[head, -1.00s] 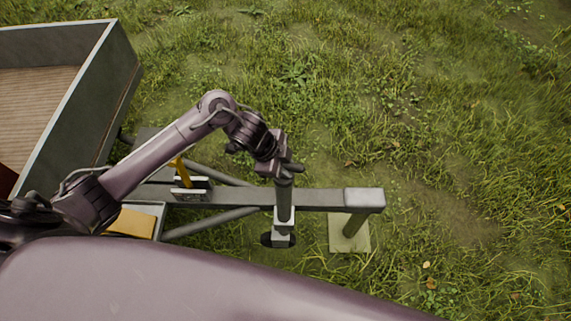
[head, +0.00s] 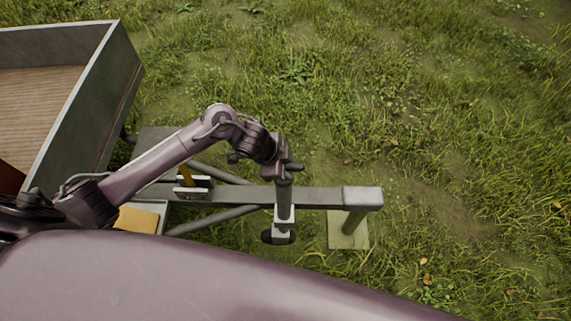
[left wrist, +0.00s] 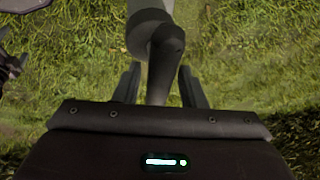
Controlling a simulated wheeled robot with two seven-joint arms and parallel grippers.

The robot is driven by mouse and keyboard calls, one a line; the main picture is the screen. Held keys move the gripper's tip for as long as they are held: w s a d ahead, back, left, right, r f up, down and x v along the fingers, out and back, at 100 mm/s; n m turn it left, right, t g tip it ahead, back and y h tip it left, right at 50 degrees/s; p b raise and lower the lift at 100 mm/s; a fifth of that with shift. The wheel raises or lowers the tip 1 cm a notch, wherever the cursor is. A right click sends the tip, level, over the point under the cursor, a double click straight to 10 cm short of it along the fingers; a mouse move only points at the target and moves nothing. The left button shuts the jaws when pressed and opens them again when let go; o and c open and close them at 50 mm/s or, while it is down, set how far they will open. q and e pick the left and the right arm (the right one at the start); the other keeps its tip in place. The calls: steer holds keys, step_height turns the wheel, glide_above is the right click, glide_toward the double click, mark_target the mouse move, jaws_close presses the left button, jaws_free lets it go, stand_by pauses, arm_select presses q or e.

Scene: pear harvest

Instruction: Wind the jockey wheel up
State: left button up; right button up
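The jockey wheel stands beside the trailer drawbar (head: 325,197); its upright grey tube (head: 284,207) shows in the head view, with the dark wheel (head: 268,237) low at its foot. My left gripper (head: 284,168) is at the top of the tube. In the left wrist view a dark grey crank part (left wrist: 165,60) runs between the two fingers of my left gripper (left wrist: 160,85). A narrow gap seems to show on its left side, so I cannot tell whether the fingers press on it. My right gripper is not in view.
The trailer box (head: 95,100) is at the upper left. A post (head: 354,223) under the drawbar's end stands on a pale pad (head: 340,233). Open grass lies beyond and to the right.

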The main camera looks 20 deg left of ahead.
arm_select(q)
steer(key=shift+o, duration=0.3)
steer(key=shift+r, duration=0.15)
steer(key=v, duration=0.7)
steer(key=shift+r+p, duration=0.25)
steer(key=shift+p, duration=0.1)
steer(key=shift+s+a, duration=0.15)
